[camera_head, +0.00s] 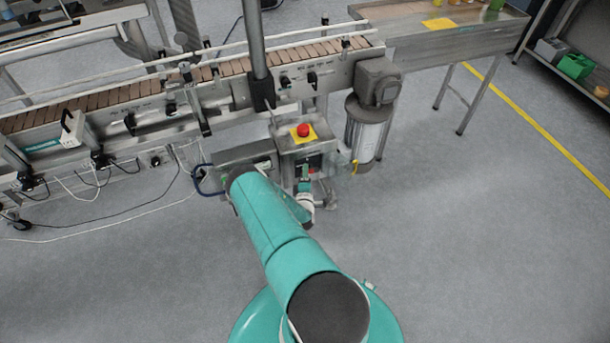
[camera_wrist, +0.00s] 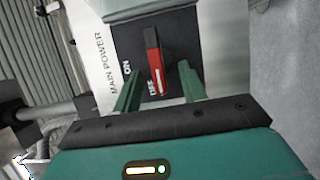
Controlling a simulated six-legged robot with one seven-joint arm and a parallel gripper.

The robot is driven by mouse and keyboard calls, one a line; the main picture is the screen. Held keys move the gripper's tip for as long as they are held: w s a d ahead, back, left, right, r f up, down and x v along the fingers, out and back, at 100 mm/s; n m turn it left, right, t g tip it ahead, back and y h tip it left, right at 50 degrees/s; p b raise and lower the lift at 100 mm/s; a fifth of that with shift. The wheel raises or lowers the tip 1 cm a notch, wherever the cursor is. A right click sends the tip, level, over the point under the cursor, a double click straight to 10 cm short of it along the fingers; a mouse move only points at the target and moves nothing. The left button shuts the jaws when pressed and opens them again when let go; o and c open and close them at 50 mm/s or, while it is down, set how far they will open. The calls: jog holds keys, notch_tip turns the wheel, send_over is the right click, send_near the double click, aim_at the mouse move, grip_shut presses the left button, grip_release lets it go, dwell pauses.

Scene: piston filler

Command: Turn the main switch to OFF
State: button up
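The main switch (camera_wrist: 157,68) has a red handle with a dark upper part. My gripper (camera_wrist: 158,80) is open, one green finger on each side of the handle. Small gaps show, and neither finger clearly touches it. In the head view my gripper (camera_head: 305,190) is in front of the control box, and the switch is hard to make out.
A red emergency stop button (camera_head: 303,130) on a yellow plate tops the control box. A grey motor (camera_head: 368,125) stands to its right, and the conveyor (camera_head: 150,90) runs behind. Cables (camera_head: 130,208) lie on the floor at left. The floor at right is clear.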

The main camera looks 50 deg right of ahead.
jog(key=shift+o, duration=0.6)
jog(key=shift+a, duration=0.1)
jog(key=v, duration=1.3)
jog(key=shift+s+a, duration=0.25)
jog(key=shift+a, duration=0.05)
